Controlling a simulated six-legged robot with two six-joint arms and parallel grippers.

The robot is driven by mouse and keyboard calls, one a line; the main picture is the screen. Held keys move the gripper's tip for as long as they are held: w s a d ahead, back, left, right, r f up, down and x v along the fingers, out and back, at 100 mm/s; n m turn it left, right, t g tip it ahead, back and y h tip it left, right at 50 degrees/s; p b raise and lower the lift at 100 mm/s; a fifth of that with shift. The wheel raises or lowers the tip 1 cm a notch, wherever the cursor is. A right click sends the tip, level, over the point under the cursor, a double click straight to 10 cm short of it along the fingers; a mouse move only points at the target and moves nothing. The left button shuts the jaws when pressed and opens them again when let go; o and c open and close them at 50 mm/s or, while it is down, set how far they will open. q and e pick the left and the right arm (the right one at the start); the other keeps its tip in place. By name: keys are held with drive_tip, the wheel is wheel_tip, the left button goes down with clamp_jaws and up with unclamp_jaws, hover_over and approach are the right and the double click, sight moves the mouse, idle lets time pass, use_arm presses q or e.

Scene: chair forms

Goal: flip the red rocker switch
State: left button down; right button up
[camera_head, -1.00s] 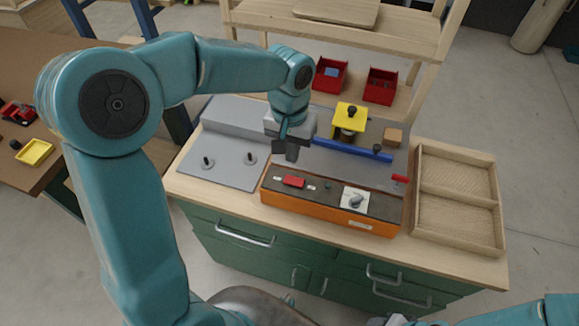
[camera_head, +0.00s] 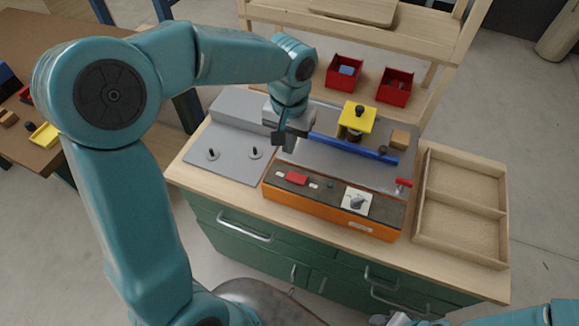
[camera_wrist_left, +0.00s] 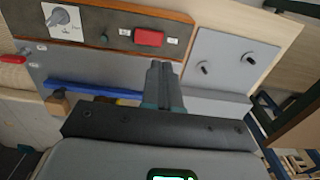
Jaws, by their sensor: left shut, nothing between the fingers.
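The red rocker switch (camera_head: 297,178) sits on the dark top panel of the orange control box (camera_head: 330,212), left of a white dial plate with a grey knob (camera_head: 357,201). It also shows in the left wrist view (camera_wrist_left: 149,38), between two small white labels. My left gripper (camera_head: 284,143) is shut and empty, pointing down above and behind the switch, apart from it. In the left wrist view its closed fingertips (camera_wrist_left: 163,68) lie just below the switch in the picture. My right gripper is not clearly in view; only part of my right arm shows at the lower right.
A grey plate with two black pegs (camera_head: 232,155) lies left of the box. Behind the box are a blue bar (camera_head: 350,148), a yellow block (camera_head: 357,117) and red bins (camera_head: 343,72). A divided wooden tray (camera_head: 460,210) stands at right.

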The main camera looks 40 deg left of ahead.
sight(289, 176)
use_arm(q)
wheel_tip(289, 176, down, 10)
drive_tip(key=shift+w+f+p, duration=0.1)
drive_tip(key=shift+p, duration=0.35)
drive_tip(key=shift+a+f, duration=0.1)
drive_tip(key=shift+f, duration=0.15)
